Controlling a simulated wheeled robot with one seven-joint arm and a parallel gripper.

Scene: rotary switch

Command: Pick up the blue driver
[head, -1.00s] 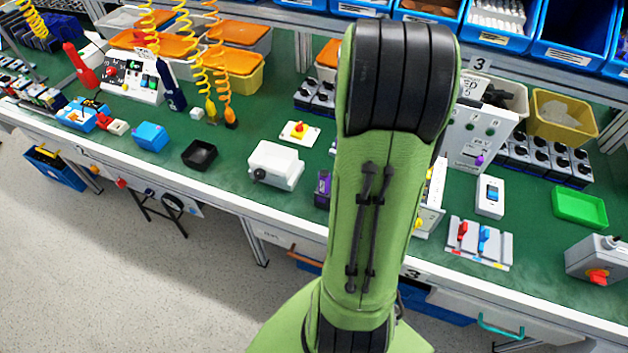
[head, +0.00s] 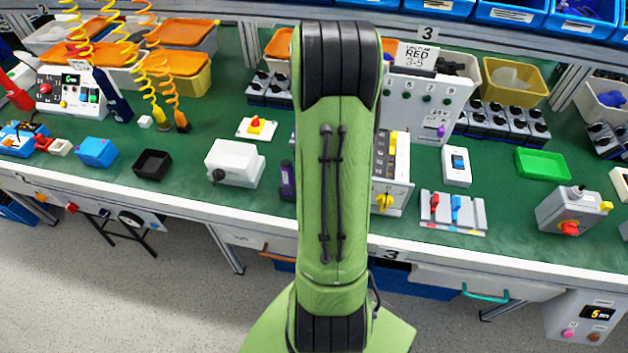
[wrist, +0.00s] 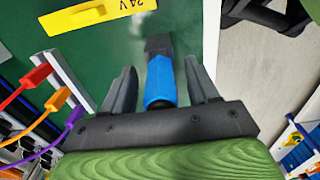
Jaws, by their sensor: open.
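The blue driver (wrist: 160,82) shows in the wrist view, its blue body with a dark square-looking end (wrist: 158,45) pointing up the picture. It lies between the two dark fingers of my gripper (wrist: 161,88), with a gap visible on both sides. My gripper is open and is not closed on it. The near end of the driver meets the edge of the gripper body, where the rest is hidden. In the head view my green arm covers the gripper and I cannot make out this driver there.
In the wrist view a yellow 24 V block (wrist: 97,14) lies above left, and red, yellow and purple plugs (wrist: 57,98) stick out at left. The bench edge (wrist: 211,40) runs close on the right. In the head view a white box (head: 235,163) stands left of my arm.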

